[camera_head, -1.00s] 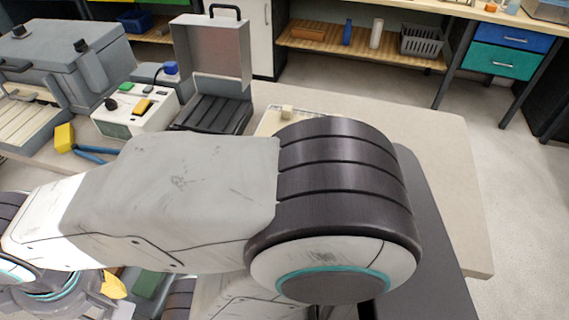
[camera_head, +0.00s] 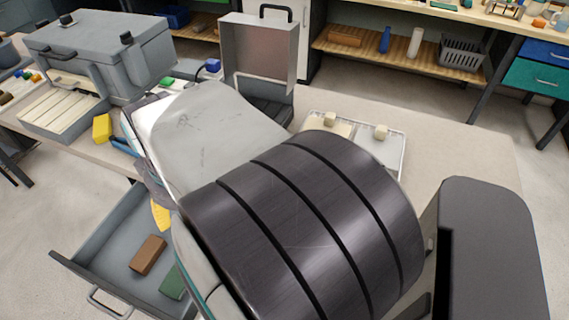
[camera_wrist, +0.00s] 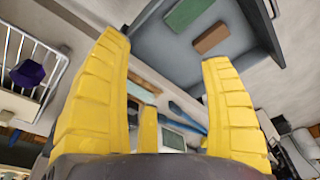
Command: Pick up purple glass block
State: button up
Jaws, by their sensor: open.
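A small dark purple block (camera_wrist: 28,73) shows at the left of the wrist view, beside the white bars of a rack or tray (camera_wrist: 58,78). Whether it lies in the rack or beyond it I cannot tell. My gripper (camera_wrist: 165,55) has its yellow fingers spread wide with nothing between them. The purple block is outside the fingers, to the left of the left one, and apart from it. I cannot make out the purple block in the head view, where my arm covers much of the table.
An open grey drawer (camera_head: 100,240) holds a brown block (camera_head: 148,254) and a green block (camera_head: 173,282). A white tray (camera_head: 397,165) with cream pieces lies on the table. An open grey case (camera_head: 258,55) and a large grey box (camera_head: 100,50) stand behind. The table's right part is clear.

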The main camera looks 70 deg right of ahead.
jog(key=s+d+f+m, duration=0.1)
jog(key=s+d+m, duration=0.2)
jog(key=d, duration=0.4)
jog(key=s+d+m+g+b, duration=0.1)
jog(key=s+d+m, duration=0.3)
jog(key=d, duration=0.4)
jog(key=s+d+f+m+y, duration=0.1)
jog(key=s+d+m, duration=0.3)
jog(key=s+d, duration=0.2)
jog(key=shift+s+d+f+g, duration=0.1)
jog(key=shift+d+f+g, duration=0.3)
jog(key=shift+d, duration=0.25)
jog(key=shift+s+d+r+m, duration=0.1)
jog(key=shift+d+r+m, duration=0.1)
jog(key=shift+m, duration=0.2)
jog(key=shift+w+d+f+b, duration=0.15)
jog(key=shift+f+b, duration=0.15)
jog(key=shift+f, duration=1.45)
jog(key=shift+w+f+b, duration=0.1)
jog(key=shift+f+b, duration=0.15)
jog(key=shift+f, duration=1.5)
jog(key=c, duration=1.4)
